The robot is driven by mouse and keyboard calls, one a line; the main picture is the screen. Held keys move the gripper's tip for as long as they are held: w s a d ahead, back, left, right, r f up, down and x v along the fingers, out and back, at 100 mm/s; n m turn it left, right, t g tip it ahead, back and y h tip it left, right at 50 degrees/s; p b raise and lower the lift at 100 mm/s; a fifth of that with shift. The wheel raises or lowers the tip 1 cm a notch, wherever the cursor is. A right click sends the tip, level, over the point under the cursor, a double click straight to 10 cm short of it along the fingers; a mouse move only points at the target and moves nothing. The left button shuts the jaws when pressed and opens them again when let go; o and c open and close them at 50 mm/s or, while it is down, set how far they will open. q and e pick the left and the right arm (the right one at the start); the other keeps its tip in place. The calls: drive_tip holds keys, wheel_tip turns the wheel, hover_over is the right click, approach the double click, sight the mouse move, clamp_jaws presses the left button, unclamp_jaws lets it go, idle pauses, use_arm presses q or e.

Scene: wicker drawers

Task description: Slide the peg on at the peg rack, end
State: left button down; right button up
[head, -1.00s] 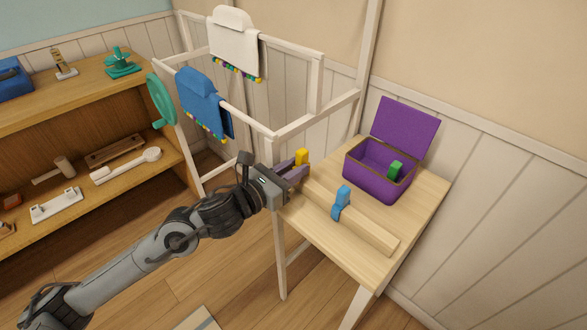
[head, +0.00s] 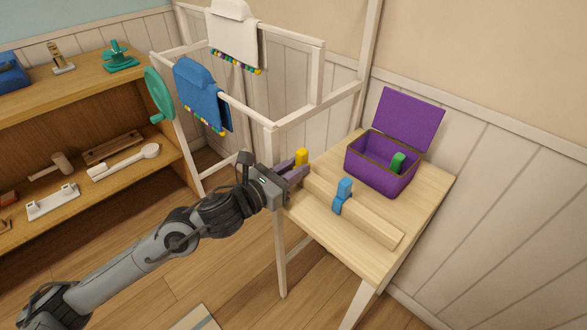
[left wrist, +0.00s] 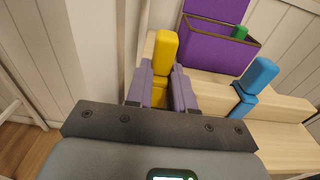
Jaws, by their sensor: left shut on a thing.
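The peg rack (head: 365,218) is a long, light wooden bar lying along the small table. A blue peg (head: 343,190) stands upright around it near its middle; it also shows in the left wrist view (left wrist: 257,77). My left gripper (head: 300,172) is at the bar's far left end, shut on a yellow peg (head: 301,156). In the left wrist view the yellow peg (left wrist: 165,55) stands upright between the purple fingers (left wrist: 160,92). The fingers hide its lower part, so I cannot tell whether it is around the bar. My right gripper is out of view.
An open purple box (head: 380,172) with a green peg (head: 398,162) inside stands behind the rack on the table (head: 425,205). A white frame (head: 290,128) with hanging blue and white cloths rises behind my gripper. Wooden shelves (head: 95,125) stand at left.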

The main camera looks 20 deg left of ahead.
use_arm(q)
drive_tip(key=shift+f, duration=0.25)
drive_tip(key=c, duration=1.1)
unclamp_jaws()
drive_tip(key=shift+o, duration=1)
drive_tip(key=shift+d+f, duration=0.1)
drive_tip(key=shift+f, duration=0.05)
